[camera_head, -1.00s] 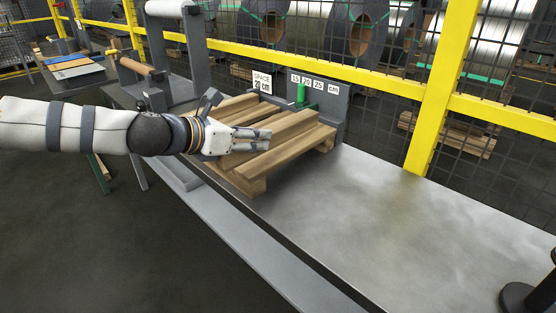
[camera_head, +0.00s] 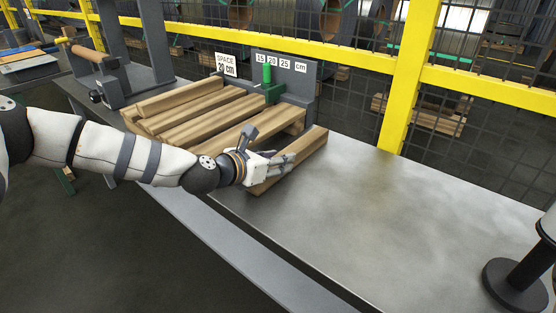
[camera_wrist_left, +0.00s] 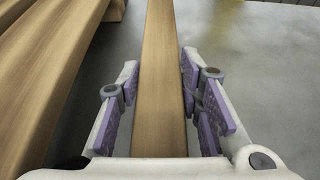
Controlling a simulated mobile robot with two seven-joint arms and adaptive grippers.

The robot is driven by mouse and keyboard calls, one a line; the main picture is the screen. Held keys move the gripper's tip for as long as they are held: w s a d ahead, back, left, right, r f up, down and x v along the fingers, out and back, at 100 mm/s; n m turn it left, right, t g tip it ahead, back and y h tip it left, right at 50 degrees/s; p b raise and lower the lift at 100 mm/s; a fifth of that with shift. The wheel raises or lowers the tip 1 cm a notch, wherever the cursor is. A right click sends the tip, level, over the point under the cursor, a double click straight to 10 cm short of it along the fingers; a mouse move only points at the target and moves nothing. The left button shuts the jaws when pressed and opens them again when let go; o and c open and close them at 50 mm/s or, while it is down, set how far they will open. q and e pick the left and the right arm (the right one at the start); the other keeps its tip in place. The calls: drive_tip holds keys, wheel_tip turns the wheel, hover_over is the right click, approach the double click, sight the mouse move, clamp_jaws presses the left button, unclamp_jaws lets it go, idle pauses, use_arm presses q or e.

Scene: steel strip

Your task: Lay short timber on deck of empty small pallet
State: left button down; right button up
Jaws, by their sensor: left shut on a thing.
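The small wooden pallet (camera_head: 235,142) stands on the steel bench, its slatted deck facing up. One timber (camera_head: 180,97) lies along the left part of the deck. My left gripper (camera_head: 280,163) is just right of the pallet, shut on a short timber (camera_head: 308,148). In the left wrist view this timber (camera_wrist_left: 163,60) runs lengthwise between the padded fingers (camera_wrist_left: 160,105), with pallet boards to its left. The timber is beside the pallet, roughly parallel to its boards; whether it touches the bench is unclear. My right gripper is not in view.
A signed grey stop with a green post (camera_head: 267,75) stands behind the pallet. The bench top (camera_head: 390,220) to the right is clear up to a black round-based stand (camera_head: 515,285). A yellow fence post (camera_head: 402,80) and mesh stand behind the bench.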

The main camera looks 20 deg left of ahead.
use_arm(q)
drive_tip(key=shift+r, duration=0.15)
drive_tip(key=shift+f, duration=0.25)
drive_tip(key=c, duration=1.5)
unclamp_jaws()
drive_tip(key=shift+f, duration=0.1)
drive_tip(key=o, duration=0.4)
